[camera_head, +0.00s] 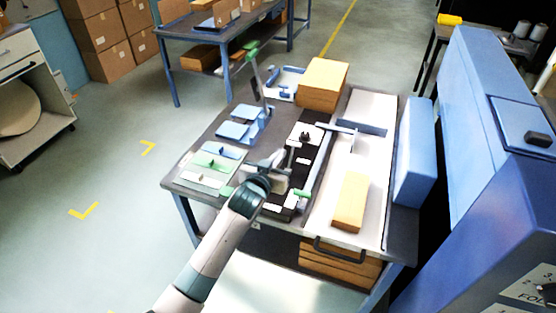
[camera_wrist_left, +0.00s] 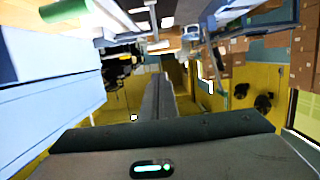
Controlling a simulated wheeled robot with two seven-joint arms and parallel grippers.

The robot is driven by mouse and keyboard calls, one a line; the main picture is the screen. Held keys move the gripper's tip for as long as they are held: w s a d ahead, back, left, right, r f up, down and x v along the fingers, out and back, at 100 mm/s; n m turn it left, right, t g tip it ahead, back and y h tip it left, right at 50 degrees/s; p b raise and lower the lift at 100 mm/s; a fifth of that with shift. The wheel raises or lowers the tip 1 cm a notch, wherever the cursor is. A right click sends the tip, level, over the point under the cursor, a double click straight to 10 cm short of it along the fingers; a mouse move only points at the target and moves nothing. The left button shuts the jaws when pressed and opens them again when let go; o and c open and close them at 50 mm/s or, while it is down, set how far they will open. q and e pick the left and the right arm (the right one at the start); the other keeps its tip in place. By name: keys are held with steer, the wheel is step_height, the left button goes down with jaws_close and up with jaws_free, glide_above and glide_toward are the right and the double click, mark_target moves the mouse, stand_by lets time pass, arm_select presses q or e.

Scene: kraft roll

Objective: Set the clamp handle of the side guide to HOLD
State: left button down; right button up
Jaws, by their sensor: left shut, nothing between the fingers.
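A short green-tipped handle (camera_head: 303,194) sits at the near end of the dark rail on the table, just right of my left gripper. It looks like the clamp handle, but its HOLD marking is too small to read. The side guide (camera_head: 340,128) appears as a pale bar across the white bed. My left gripper (camera_head: 283,160) is over the dark rail, shut and empty, and partly hides it. In the left wrist view the shut fingers (camera_wrist_left: 157,98) point away, and a green grip (camera_wrist_left: 63,10) shows at upper left, apart from them. My right gripper is out of view.
A tall lever with a green knob (camera_head: 252,48) stands at the table's back left. A cardboard box (camera_head: 322,82) and a smaller tan block (camera_head: 350,203) sit on the table. Blue and green plates (camera_head: 215,160) lie left. A large blue machine (camera_head: 480,110) borders the right.

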arm_select(q)
steer(key=shift+s+a+r, duration=0.1)
steer(key=shift+s+a, duration=0.1)
steer(key=shift+s, duration=0.35)
